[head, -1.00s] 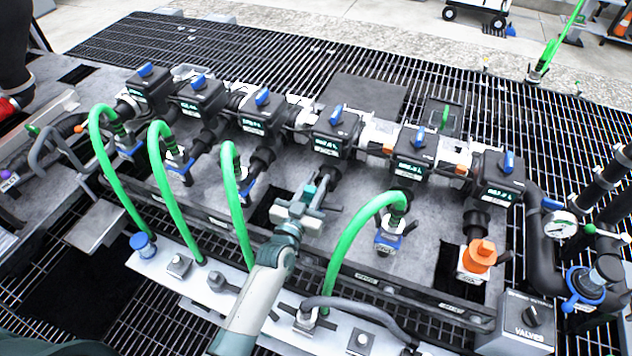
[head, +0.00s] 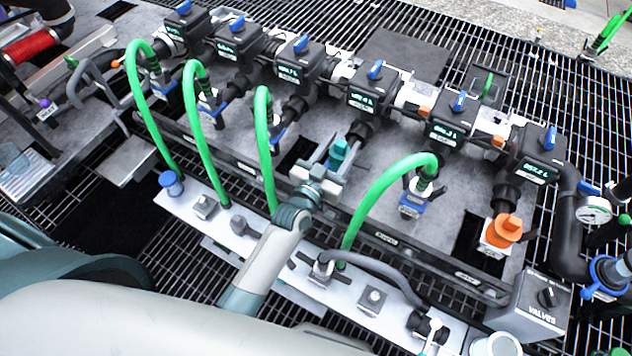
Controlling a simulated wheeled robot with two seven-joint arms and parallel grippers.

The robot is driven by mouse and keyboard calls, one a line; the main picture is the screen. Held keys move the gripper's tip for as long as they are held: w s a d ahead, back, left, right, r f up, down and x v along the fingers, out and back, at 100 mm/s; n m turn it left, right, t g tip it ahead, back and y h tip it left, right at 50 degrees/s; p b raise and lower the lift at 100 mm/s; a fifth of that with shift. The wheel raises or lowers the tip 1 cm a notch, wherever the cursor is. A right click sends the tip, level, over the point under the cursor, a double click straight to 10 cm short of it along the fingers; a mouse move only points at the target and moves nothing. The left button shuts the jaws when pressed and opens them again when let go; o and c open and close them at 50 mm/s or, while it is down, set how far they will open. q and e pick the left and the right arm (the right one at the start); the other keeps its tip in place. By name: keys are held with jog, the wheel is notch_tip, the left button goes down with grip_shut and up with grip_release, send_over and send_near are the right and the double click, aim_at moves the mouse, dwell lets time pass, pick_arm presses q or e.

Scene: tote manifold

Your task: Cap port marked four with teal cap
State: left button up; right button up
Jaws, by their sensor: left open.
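The teal cap (head: 338,153) sits at the lower end of the black outlet pipe (head: 358,132) under the fourth valve from the left (head: 373,92). It looks seated on that port, though the join is too small to judge fully. My left gripper (head: 330,168) is just in front of the cap, with its fingers apart at the cap's near side. I cannot tell whether a finger still touches it. The label on the fourth valve is too small to read surely. My right gripper is not in view.
Green hoses (head: 263,145) rise to the first three ports, and another hose (head: 375,205) curves up to the fifth, close right of my gripper. An orange cap (head: 506,228) is on the sixth port. A VALVES box (head: 540,300) stands at the lower right.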

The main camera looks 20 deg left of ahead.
pick_arm(q)
jog(key=s+a+b, duration=0.2)
jog(key=s, duration=1.1)
jog(key=shift+s+a, duration=0.35)
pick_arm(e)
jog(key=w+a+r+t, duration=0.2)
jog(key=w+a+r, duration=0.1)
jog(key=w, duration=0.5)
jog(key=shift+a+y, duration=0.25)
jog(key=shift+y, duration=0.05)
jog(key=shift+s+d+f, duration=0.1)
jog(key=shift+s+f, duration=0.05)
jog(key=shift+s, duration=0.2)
